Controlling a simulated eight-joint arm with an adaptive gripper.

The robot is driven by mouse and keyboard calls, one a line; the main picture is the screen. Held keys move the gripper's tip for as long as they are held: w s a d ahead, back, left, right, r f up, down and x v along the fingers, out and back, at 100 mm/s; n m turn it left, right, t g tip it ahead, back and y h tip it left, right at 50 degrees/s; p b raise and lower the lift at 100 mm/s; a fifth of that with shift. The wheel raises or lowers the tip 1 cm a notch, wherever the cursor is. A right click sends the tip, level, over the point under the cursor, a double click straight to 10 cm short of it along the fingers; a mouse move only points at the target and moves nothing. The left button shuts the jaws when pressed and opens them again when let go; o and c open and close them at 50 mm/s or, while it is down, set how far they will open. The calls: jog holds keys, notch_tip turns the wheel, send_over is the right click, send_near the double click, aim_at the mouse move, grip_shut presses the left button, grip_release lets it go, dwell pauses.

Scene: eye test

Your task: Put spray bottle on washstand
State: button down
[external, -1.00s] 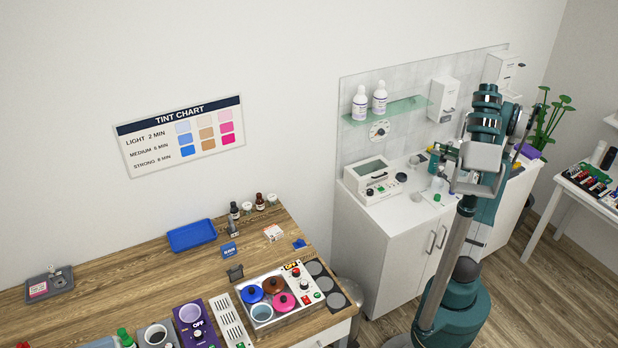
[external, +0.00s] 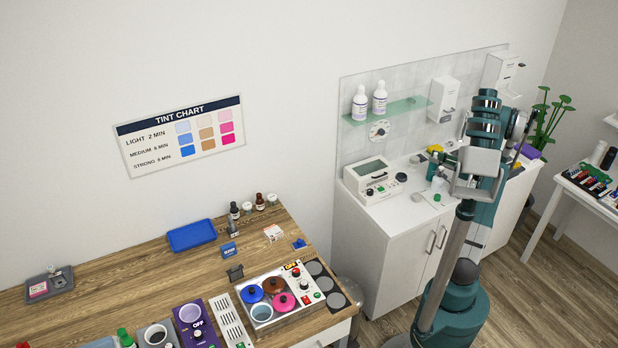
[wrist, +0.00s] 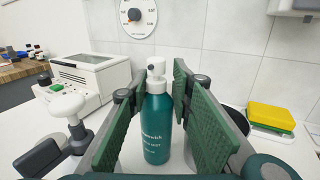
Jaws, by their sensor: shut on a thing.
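The spray bottle (wrist: 157,128) is teal with white lettering and a white spray head. It stands upright between the green pads of my gripper (wrist: 158,90), which is shut on it. In the external view my gripper is largely hidden behind my arm, over the washstand; a small teal shape (external: 432,170) there looks like the bottle. The washstand (external: 395,222) is a white cabinet with a white top against the tiled panel. White surface shows behind and below the bottle; I cannot tell whether its base touches it.
A white box-shaped device (external: 370,177) stands at the washstand's left end. A white-knobbed object (wrist: 66,108) is close on the left. A glass shelf (external: 388,111) holds two bottles above.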

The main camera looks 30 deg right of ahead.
jog(key=shift+f, duration=0.2)
jog(key=c, duration=2)
grip_release()
jog(key=shift+c, duration=0.2)
jog(key=shift+s+r, duration=0.1)
jog(key=shift+r, duration=0.05)
jog(key=p+v, duration=0.2)
jog(key=v, duration=1)
